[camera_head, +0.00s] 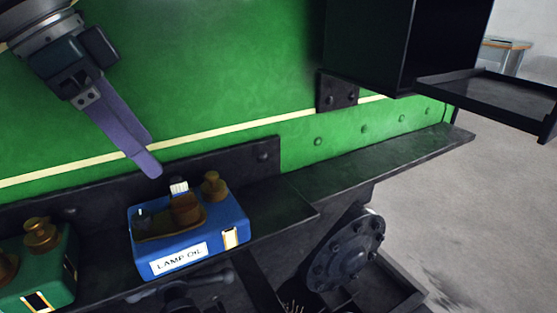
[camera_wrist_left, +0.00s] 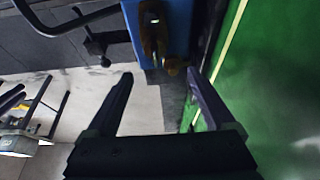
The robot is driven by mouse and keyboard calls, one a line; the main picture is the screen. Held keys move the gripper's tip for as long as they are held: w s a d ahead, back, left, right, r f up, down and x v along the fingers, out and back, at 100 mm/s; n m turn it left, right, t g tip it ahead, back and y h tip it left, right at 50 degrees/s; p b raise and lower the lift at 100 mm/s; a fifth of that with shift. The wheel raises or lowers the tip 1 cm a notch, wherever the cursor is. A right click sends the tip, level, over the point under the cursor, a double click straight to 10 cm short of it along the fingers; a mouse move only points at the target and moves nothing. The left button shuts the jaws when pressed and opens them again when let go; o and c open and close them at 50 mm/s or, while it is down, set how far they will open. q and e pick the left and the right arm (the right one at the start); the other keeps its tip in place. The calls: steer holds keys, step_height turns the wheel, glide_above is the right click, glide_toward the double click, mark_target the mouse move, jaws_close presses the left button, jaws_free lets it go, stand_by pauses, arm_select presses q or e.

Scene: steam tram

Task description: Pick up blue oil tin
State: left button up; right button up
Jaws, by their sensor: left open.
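The blue oil tin (camera_head: 190,240), labelled "LAMP OIL", stands upright on a dark ledge (camera_head: 300,195) along the green tram side. It has a brass cap and a brown handle or spout on top. My left gripper (camera_head: 146,160) is above the tin and a little behind it, its fingers pointing down and to the right, apart from it. In the left wrist view, the blue tin (camera_wrist_left: 178,25) lies at the top, beyond the fingertips, and my left gripper (camera_wrist_left: 158,76) is open with nothing between its fingers. My right gripper is not in view.
A green tin (camera_head: 45,275) with brass caps stands left of the blue one on the ledge. The green tram wall (camera_head: 230,70) is close behind. A black box with an open tray (camera_head: 490,95) juts out at upper right. Bare ledge lies right of the blue tin.

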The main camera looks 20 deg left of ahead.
mark_target(181, 191)
arm_select(q)
steer(key=x, duration=0.6)
steer(key=s+b+x, duration=0.1)
steer(key=x, duration=0.2)
steer(key=shift+d+f, duration=0.25)
steer(key=shift+d, duration=0.05)
jaws_close()
steer(key=shift+w+r, duration=0.1)
stand_by(0.5)
